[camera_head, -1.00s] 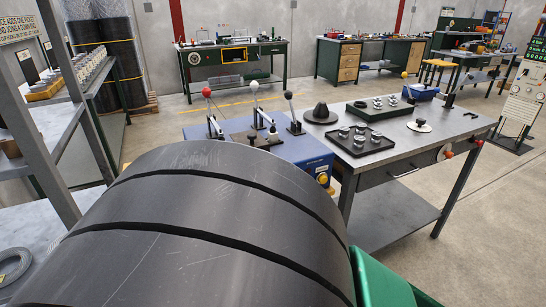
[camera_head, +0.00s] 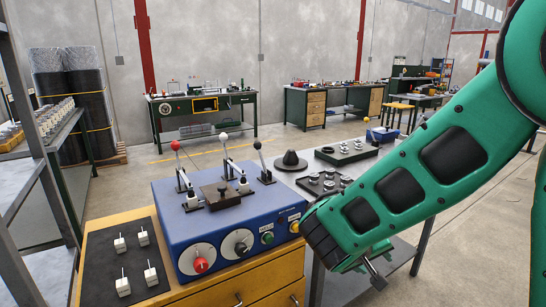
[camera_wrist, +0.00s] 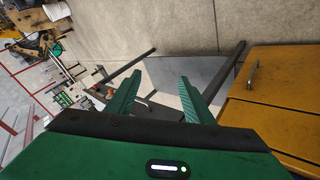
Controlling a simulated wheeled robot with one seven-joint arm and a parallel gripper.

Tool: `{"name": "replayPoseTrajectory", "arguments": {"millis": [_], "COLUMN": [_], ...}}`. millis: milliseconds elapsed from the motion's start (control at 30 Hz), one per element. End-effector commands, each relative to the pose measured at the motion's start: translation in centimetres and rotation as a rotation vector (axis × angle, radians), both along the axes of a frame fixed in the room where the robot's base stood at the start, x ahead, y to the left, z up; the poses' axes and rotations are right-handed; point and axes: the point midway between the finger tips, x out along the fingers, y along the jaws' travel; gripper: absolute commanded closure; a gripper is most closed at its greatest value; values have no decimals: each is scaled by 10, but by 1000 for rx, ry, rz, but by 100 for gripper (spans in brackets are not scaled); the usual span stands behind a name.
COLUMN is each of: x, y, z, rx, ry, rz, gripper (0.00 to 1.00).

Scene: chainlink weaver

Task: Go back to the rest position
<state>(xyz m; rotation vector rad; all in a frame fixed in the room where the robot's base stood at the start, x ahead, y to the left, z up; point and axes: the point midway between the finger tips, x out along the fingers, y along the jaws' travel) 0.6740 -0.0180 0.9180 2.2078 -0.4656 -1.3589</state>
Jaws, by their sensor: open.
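My gripper (camera_wrist: 157,97) shows in the wrist view with its two green fingers apart and nothing between them. In the head view my green arm reaches in from the right, and the gripper end (camera_head: 372,275) is low, in front of the grey workbench and right of the wooden cabinet. The fingers are mostly hidden there. In the wrist view the fingers point past the cabinet's yellow front (camera_wrist: 280,95) toward the bench's lower part and the floor.
A blue control box (camera_head: 215,222) with levers and knobs stands on the wooden cabinet (camera_head: 245,283), beside a black mat (camera_head: 105,255) with several small white pieces. Shelving (camera_head: 25,190) stands at left.

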Motion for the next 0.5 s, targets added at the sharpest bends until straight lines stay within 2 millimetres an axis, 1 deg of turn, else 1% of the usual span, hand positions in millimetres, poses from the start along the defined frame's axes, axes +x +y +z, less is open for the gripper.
{"name": "replayPoseTrajectory", "arguments": {"millis": [33,100,200,267,400,500], "x": [-8,-21,-43,-57,-92,-118], "y": [-22,-45,-74,-90,-120,-136], "z": [3,4,7,9,15,20], "rx": [33,79,145,187,287,360], "ry": [21,56,105,130,183,213], "rz": [-59,-125,-214,-264,-371,-437], "gripper": [53,53,53,53,53,53]}}
